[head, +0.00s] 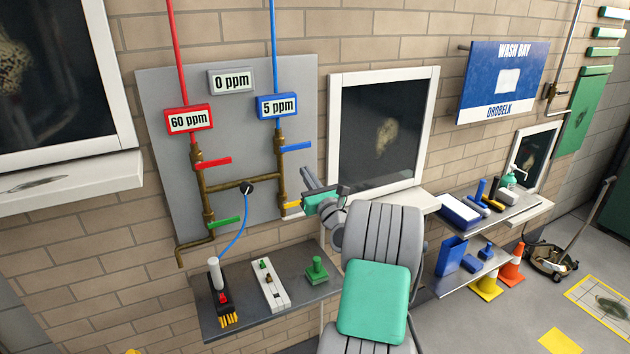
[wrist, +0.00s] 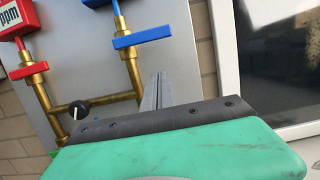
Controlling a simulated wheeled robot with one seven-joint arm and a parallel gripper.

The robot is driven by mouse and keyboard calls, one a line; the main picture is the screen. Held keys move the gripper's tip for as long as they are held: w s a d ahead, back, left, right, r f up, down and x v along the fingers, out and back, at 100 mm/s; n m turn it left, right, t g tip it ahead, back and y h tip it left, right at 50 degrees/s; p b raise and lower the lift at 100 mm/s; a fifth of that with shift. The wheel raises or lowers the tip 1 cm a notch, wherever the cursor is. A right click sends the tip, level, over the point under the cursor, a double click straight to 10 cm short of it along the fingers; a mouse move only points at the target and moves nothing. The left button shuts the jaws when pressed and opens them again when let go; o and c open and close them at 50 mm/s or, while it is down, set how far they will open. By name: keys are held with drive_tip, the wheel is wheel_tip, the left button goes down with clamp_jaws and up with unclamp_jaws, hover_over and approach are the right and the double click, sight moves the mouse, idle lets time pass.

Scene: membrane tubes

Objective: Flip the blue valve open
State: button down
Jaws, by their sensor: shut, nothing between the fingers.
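The blue valve handle (head: 295,146) sticks out to the right from the right-hand brass pipe (head: 281,180), below the blue 5 ppm display (head: 278,107). It lies roughly level, across the pipe. In the wrist view the blue handle (wrist: 143,37) is left of and above my fingers. My gripper (head: 305,173) is shut and empty, in front of the panel's right edge, a little below and right of the handle. In the wrist view my gripper's fingers (wrist: 157,82) point up toward the panel. They look apart from the handle.
The red handle (head: 213,163), green handle (head: 224,222) and yellow handle (head: 293,205) sit on the same pipework. A black knob (head: 247,188) with a blue hose is between the pipes. A grey shelf (head: 240,312) with tools is below. A framed window (head: 382,130) is at right.

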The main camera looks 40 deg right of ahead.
sight(295, 147)
drive_tip(key=r, duration=0.1)
drive_tip(key=w+r+p, duration=0.1)
drive_tip(key=r, duration=0.2)
drive_tip(key=shift+w+d+r+p, duration=0.2)
drive_tip(key=shift+w+d+p, duration=0.1)
drive_tip(key=shift+p, duration=0.1)
